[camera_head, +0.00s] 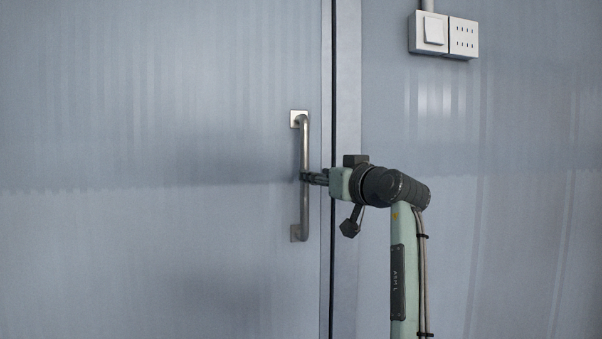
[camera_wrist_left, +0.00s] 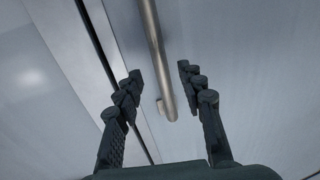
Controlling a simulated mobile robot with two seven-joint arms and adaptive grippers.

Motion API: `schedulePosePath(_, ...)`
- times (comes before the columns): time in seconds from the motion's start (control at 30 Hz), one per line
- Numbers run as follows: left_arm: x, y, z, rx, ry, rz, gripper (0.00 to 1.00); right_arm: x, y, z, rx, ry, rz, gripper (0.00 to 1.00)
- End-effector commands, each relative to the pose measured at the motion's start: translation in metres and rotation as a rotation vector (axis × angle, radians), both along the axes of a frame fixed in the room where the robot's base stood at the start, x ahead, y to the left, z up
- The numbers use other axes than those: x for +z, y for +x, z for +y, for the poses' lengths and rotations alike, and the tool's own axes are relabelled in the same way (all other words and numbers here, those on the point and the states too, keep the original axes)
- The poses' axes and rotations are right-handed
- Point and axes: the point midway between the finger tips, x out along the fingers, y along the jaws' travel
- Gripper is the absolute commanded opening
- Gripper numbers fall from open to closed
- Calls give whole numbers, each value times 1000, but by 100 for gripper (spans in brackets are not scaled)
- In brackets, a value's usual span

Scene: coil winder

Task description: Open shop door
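The shop door (camera_head: 160,250) is a large pale blue-grey panel at left in the head view and looks shut. Its upright metal bar handle (camera_head: 304,140) is near its right edge. My left gripper (camera_head: 306,177) reaches the handle's middle from the right. In the left wrist view, the two dark fingers of my left gripper (camera_wrist_left: 160,72) are spread apart with the handle (camera_wrist_left: 153,40) passing between them. I see space on both sides of the bar, so the fingers are not closed on it. My right gripper is in neither view.
A pale upright frame strip (camera_head: 346,260) and a dark gap border the door's right edge. The wall (camera_head: 530,220) on the right is plain blue-grey. A white switch and socket box (camera_head: 443,36) is mounted high on it, clear of my arm.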

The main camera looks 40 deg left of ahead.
Motion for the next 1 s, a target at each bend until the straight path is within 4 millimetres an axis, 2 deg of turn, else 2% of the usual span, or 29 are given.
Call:
schedulePosePath(0.2, 2, 17, 33, 2, 0, 0, 39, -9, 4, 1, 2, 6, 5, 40)
schedulePosePath(0.4, 1, 30, 53, 1, 0, 1, 39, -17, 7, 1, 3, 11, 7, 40)
schedulePosePath(0.77, 0, 33, 59, 0, 1, 0, 39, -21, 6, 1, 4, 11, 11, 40)
schedulePosePath(1.0, 0, 33, 59, 0, 0, 0, 10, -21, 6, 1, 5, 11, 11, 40)
